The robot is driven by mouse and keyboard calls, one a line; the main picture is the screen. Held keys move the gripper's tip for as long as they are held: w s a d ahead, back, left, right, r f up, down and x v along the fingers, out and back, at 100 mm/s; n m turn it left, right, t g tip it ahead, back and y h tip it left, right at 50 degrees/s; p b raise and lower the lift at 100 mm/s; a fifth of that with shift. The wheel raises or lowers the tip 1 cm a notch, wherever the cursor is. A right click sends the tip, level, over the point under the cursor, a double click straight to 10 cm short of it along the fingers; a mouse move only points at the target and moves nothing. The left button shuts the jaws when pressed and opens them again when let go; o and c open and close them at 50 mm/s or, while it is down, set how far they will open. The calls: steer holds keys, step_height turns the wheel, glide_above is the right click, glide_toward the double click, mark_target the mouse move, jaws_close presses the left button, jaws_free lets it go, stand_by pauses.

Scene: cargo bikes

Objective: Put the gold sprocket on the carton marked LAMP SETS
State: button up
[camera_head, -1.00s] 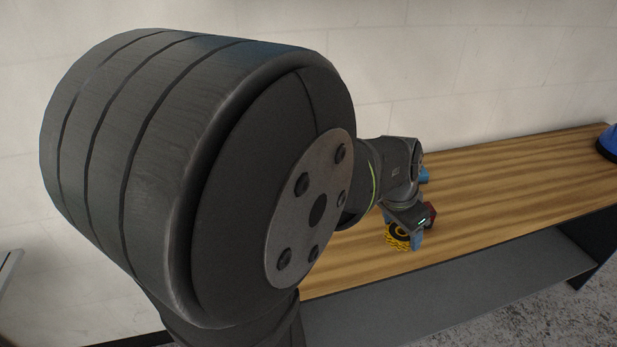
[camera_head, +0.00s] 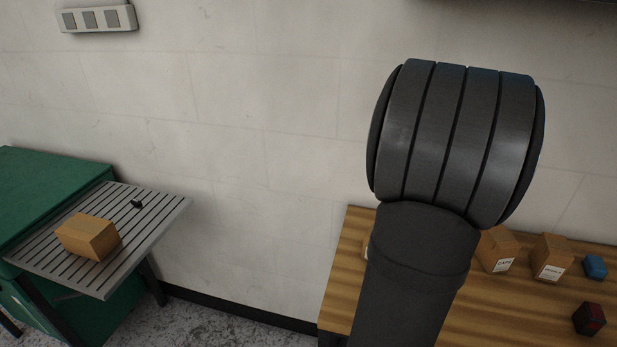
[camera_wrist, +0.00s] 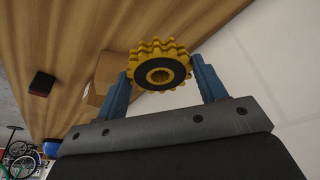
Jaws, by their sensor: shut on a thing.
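In the wrist view my gripper (camera_wrist: 160,78) has its two blue fingers shut on the gold sprocket (camera_wrist: 158,48), a toothed wheel with a dark hub. The sprocket is held over the wooden bench, near a brown carton (camera_wrist: 98,88) partly hidden behind a finger. In the head view my arm hides the gripper and sprocket. Two labelled cartons stand on the bench, one (camera_head: 497,252) beside my arm and one (camera_head: 552,258) to its right. A sliver of another carton (camera_head: 367,248) shows left of my arm. I cannot read LAMP SETS on any carton.
A brown carton (camera_head: 88,237) and a small black item (camera_head: 137,204) are on a slatted grey shelf (camera_head: 160,215) beside a green cabinet (camera_head: 60,190). A blue object (camera_head: 595,267) and a dark red-black block (camera_head: 589,318) are on the wooden bench (camera_head: 345,280). A gap separates shelf and bench.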

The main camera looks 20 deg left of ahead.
steer(key=w+a+r+n+y, duration=0.1)
steer(key=w+a+n, duration=0.25)
steer(key=a, duration=0.85)
steer(key=w+a+r+n, duration=0.15)
steer(key=w+a, duration=0.25)
steer(key=a, duration=0.8)
steer(key=s+a+n+y, duration=0.2)
steer(key=a+n, duration=0.2)
steer(key=a, duration=1.7)
steer(key=n+y, duration=0.2)
steer(key=n, duration=0.6)
glide_above(82, 234)
steer(key=d, duration=0.2)
steer(key=f, duration=0.6)
steer(key=shift+s+a, duration=0.1)
steer(key=shift+a, duration=0.15)
steer(key=shift+s+a+f, duration=0.25)
steer(key=shift+a+f, duration=0.05)
steer(key=shift+f, duration=1.95)
steer(key=shift+f, duration=0.15)
